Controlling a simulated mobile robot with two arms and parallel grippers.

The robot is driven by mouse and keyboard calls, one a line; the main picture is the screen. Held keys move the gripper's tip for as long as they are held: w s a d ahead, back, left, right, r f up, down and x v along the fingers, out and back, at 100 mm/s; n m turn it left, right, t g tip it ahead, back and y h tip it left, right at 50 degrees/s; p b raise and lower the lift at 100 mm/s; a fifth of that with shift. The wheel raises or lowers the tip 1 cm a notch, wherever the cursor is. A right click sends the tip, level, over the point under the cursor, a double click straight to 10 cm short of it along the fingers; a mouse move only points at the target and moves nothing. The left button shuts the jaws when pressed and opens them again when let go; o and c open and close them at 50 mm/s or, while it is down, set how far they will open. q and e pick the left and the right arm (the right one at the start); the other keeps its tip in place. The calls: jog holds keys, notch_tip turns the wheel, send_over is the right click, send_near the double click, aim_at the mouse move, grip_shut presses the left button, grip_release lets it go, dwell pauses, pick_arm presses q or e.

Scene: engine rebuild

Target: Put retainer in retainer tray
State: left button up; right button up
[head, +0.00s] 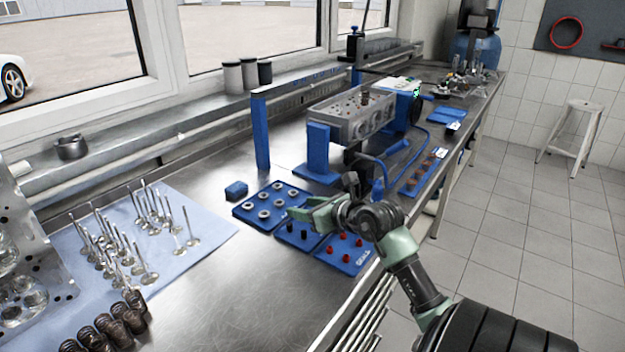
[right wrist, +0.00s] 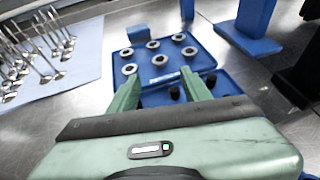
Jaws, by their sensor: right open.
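The blue tray (head: 243,210) with several grey ring-shaped retainers (head: 264,214) on it lies on the steel bench, left of my right gripper. In the right wrist view, the tray (right wrist: 205,62) and its rings (right wrist: 160,60) are just beyond the fingertips, with a pale label on the near edge. My right gripper (head: 299,209) is over the tray area, near a second blue tray with small black parts. Its fingers (right wrist: 160,78) are spread, with nothing between them in the right wrist view. My left gripper is not in view.
A blue tray (head: 330,258) with red parts lies at the bench edge. A metal cylinder head (head: 352,117) sits on blue stands (head: 318,152) behind. Valves (head: 140,262) stand on a blue cloth at left, with springs (head: 103,330) in front. The bench between is clear.

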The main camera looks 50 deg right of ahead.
jog(key=shift+v, duration=1.6)
jog(key=shift+r, duration=0.1)
